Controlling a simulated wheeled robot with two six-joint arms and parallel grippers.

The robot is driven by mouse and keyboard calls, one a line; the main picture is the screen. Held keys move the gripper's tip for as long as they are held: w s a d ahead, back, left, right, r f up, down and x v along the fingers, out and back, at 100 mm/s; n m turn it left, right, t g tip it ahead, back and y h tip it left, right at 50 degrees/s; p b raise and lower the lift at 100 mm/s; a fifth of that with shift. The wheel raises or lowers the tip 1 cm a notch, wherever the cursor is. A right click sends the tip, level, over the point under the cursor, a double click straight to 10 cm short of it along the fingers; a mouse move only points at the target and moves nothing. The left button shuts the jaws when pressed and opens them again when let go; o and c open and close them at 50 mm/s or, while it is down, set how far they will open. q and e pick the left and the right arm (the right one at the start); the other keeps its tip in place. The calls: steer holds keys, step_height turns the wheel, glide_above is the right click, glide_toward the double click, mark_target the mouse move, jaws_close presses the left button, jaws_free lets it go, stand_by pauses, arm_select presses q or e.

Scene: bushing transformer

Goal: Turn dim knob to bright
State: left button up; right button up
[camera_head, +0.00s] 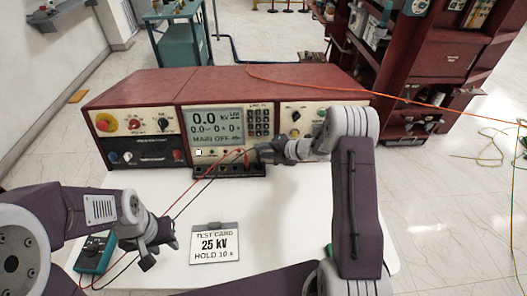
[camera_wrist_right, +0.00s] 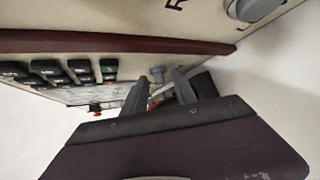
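The red and cream test console (camera_head: 230,85) stands at the back of the white table. Its lit screen (camera_head: 216,124) reads 0.0 kV and MAIN OFF. I cannot read a label that marks the dim knob. My right gripper (camera_head: 257,152) is low in front of the console, right of the screen. In the right wrist view its fingers (camera_wrist_right: 160,90) are apart, and a small grey knob (camera_wrist_right: 157,75) shows just beyond and between them. I cannot tell whether they touch it. My left gripper (camera_head: 148,258) hangs over the table's left side; its fingers are unclear.
A test card (camera_head: 214,243) lies on the table in front. A teal meter (camera_head: 95,252) with red and black leads is by my left gripper. The leads run to the dark terminal strip (camera_head: 228,170). A larger grey knob (camera_wrist_right: 250,8) is above the right gripper.

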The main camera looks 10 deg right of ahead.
steer(key=v, duration=0.9)
